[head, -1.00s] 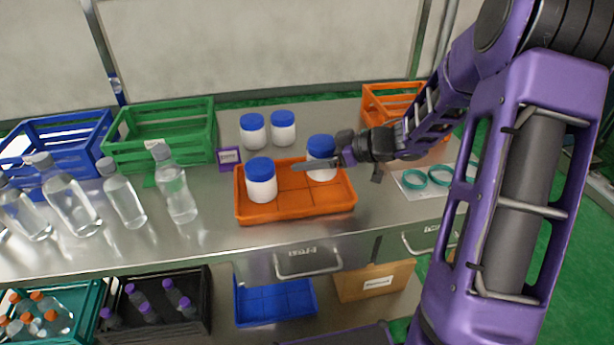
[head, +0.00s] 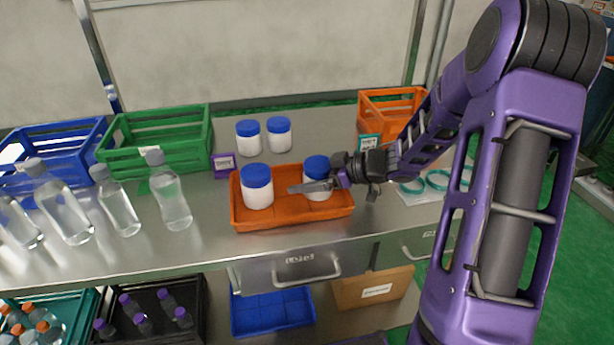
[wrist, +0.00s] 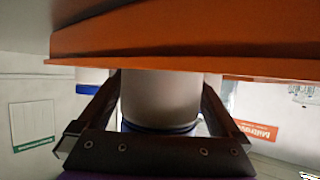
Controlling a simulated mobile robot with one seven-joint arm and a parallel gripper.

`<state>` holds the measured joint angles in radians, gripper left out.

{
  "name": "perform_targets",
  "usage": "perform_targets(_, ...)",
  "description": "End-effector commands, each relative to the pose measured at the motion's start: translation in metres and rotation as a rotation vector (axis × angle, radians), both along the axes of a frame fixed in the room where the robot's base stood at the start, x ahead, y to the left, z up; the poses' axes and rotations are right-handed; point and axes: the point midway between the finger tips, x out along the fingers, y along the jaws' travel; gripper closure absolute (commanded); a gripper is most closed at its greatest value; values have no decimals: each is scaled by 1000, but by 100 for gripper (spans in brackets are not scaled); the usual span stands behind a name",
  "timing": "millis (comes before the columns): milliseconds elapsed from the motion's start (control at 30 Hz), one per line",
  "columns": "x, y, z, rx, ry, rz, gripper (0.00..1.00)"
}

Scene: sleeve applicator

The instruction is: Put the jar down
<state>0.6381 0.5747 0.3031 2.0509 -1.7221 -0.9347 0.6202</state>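A white jar with a blue lid (head: 316,164) is upright in the right part of the orange tray (head: 262,221). My gripper (head: 312,187) reaches it from the right, with a finger across its front. In the wrist view the fingers lie against both sides of the white jar body (wrist: 160,98), so the gripper is shut on it. The tray (wrist: 180,45) fills the top of that view. The jar's base is hidden, so I cannot tell whether it touches the tray floor. Another white jar (head: 257,188) stands in the tray's left part.
Two more white jars (head: 249,139) (head: 279,135) stand behind the tray, near a purple label stand (head: 224,166). Clear bottles (head: 170,197) and green (head: 155,140) and blue crates (head: 55,155) are at left. An orange crate (head: 385,108) and teal rings (head: 437,180) are at right.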

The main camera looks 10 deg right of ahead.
Motion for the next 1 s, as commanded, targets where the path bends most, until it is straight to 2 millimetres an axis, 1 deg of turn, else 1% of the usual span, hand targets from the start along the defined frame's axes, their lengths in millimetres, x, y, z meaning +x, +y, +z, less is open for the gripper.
perform_targets(100,0,0,3,-1,-1,0,0)
perform_targets(167,-3,-4,6,0,0,-1,0)
perform_targets(267,-10,-16,14,-1,0,-4,0)
perform_targets(500,-37,-55,37,-2,-1,-4,0)
perform_targets(700,-54,-79,51,0,-1,-2,0)
perform_targets(833,-60,-87,54,0,0,-1,0)
perform_targets(1000,-62,-89,55,1,1,0,0)
